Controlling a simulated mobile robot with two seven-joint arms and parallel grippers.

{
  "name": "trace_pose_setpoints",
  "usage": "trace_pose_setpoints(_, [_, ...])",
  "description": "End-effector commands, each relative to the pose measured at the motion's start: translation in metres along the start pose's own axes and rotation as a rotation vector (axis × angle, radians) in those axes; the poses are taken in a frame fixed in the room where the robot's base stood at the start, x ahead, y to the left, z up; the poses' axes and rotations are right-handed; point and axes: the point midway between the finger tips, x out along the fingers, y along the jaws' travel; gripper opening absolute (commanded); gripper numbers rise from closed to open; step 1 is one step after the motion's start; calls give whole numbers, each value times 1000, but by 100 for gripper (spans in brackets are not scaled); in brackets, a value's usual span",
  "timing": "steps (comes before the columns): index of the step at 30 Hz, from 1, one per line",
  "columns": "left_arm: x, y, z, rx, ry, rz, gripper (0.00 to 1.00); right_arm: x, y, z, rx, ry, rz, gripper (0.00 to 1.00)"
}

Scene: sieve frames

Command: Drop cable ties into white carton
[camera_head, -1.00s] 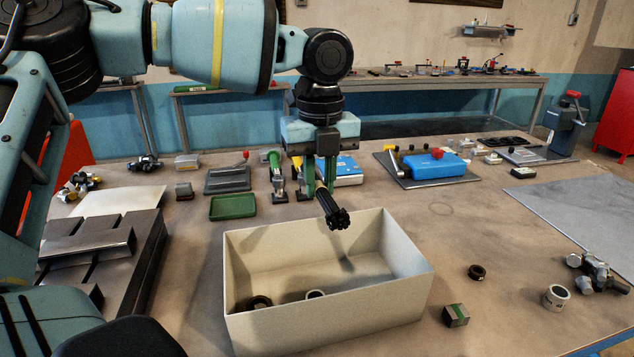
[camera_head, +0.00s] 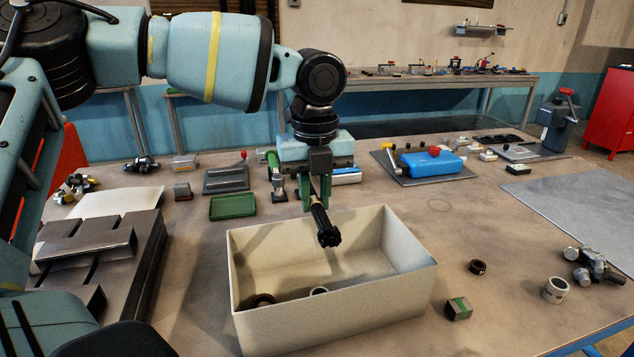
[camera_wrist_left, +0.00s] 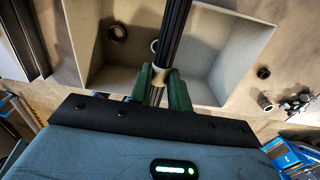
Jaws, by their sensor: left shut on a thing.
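The white carton (camera_head: 330,327) is an open cream box on the table, with a dark ring (camera_head: 262,300) and a light ring (camera_head: 319,291) on its floor. My left gripper (camera_head: 314,202) is shut on a bundle of black cable ties (camera_head: 325,226). The bundle tilts down toward the viewer, its near end over the carton's opening. In the left wrist view, the green fingers (camera_wrist_left: 158,88) clasp the dark bundle (camera_wrist_left: 174,40) with the carton (camera_wrist_left: 215,60) beneath. My right gripper is not in view.
A green tray (camera_head: 233,207) lies behind the carton. A grey slotted metal block (camera_head: 90,262) stands left. To the right are a dark ring (camera_head: 478,267), a green-striped block (camera_head: 458,309) and metal fittings (camera_head: 590,265). A blue box (camera_head: 432,162) sits farther back.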

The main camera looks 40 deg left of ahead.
Motion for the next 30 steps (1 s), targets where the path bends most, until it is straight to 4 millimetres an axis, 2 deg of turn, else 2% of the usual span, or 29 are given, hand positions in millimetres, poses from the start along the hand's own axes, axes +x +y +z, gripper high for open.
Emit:
trace_pose_setpoints(1, [8,0,0,1,2,4,0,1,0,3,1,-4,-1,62])
trace_pose_setpoints(6, [18,0,0,1,1,1,0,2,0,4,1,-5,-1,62])
trace_pose_setpoints(17, [21,0,0,0,-1,0,0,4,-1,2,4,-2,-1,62])
trace_pose_setpoints(18, [21,0,0,0,-1,0,20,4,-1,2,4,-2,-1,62])
trace_pose_setpoints(23, [21,0,0,0,-1,0,41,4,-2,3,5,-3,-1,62])
trace_pose_setpoints(24, [21,0,0,0,-1,0,44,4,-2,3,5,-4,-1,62])
trace_pose_setpoints(30, [21,0,0,0,0,0,44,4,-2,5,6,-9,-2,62])
